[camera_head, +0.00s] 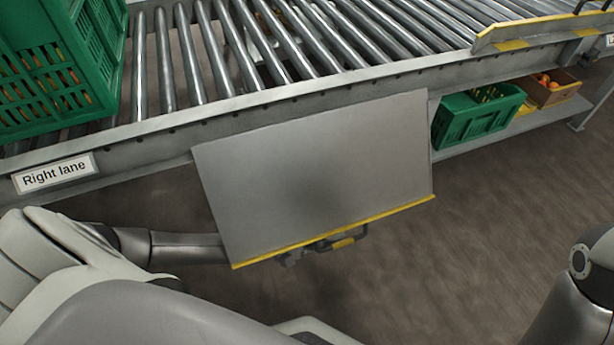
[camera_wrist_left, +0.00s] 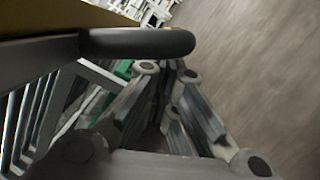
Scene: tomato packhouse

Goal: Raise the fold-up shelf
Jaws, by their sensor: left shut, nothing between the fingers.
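The fold-up shelf (camera_head: 315,170) is a plain grey panel along the near side of the roller conveyor. It slopes down from the conveyor rail to a yellow front edge; its exact angle is hard to tell. A dark handle with a yellow part (camera_head: 345,241) sticks out from that edge. My left arm passes behind and under the panel. My left gripper (camera_head: 291,258) shows only partly, below the yellow edge and left of the handle. In the left wrist view, my left gripper (camera_wrist_left: 166,72) is shut and empty, just below a dark rounded bar (camera_wrist_left: 140,42) by the yellow edge.
Another flap with yellow marks (camera_head: 540,30) sits at upper right. A green crate (camera_head: 470,122) stands on the low rack. The floor in front is clear.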

